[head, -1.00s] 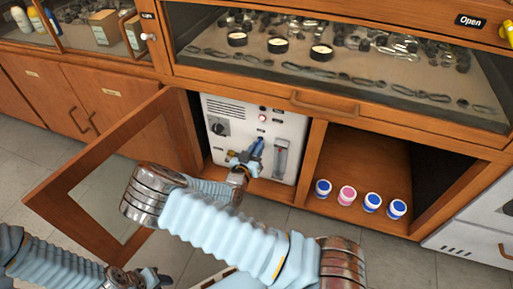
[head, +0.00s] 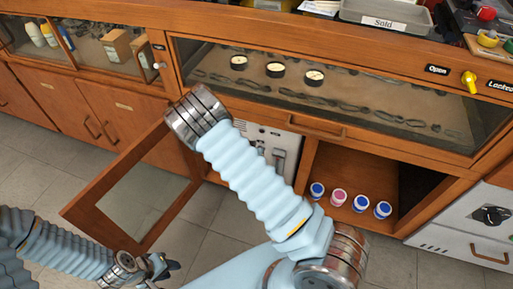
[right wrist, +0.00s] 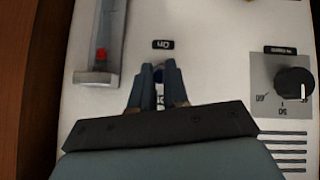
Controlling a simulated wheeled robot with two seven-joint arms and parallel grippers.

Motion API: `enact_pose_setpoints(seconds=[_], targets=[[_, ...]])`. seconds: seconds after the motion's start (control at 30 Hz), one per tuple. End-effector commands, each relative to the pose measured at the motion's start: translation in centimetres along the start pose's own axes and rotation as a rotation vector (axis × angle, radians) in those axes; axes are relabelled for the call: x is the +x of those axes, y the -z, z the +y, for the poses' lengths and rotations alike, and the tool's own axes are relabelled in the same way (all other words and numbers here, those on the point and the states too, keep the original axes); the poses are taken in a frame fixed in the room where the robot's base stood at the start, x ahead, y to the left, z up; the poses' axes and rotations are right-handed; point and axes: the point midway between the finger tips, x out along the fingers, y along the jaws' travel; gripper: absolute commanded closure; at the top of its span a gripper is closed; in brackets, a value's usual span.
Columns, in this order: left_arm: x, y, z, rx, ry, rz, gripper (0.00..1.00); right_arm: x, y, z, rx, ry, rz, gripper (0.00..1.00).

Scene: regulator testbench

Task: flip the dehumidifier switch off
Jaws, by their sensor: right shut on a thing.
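The dehumidifier (head: 291,148) is a white unit inside the open cabinet, mostly hidden behind my right arm in the head view. In the right wrist view its white front panel (right wrist: 205,62) shows upside down. My right gripper (right wrist: 160,70) is at the panel, its fingertips close together around the small switch (right wrist: 159,74), which they mostly hide. A black "On" label (right wrist: 163,44) sits just beyond the fingertips. The head view does not show the right gripper. My left gripper (head: 160,268) is at the lower left, apart from the cabinet, its fingers spread and empty.
A dark dial (right wrist: 294,82) and a clear gauge with a red float (right wrist: 101,55) flank the switch. The wooden cabinet door (head: 80,208) stands open at left. Several small jars (head: 339,196) stand in the right compartment. A glass display case (head: 330,90) is above.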

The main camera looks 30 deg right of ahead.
Motion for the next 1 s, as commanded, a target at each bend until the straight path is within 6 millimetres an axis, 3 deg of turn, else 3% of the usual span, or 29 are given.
enact_pose_setpoints(seconds=[0.2,0.67,0.7,0.83,1.0], targets=[[-1.26,0.00,0.53,0.001,-0.001,-0.001,0.66,-0.18,0.38,0.01,-0.005,0.011,-0.056,1.00],[-1.35,0.01,0.54,0.001,-0.001,-0.001,0.66,-0.05,0.29,0.00,-0.006,0.013,-0.070,1.00],[-1.35,0.01,0.54,0.001,-0.001,-0.002,0.66,-0.04,0.28,0.01,-0.006,0.013,-0.070,0.84],[-1.35,0.01,0.54,0.001,-0.001,-0.001,0.66,-0.04,0.29,0.02,-0.006,0.013,-0.070,0.64],[-1.35,0.01,0.54,0.001,-0.001,-0.001,0.66,-0.05,0.29,0.04,-0.006,0.013,-0.070,0.60]])
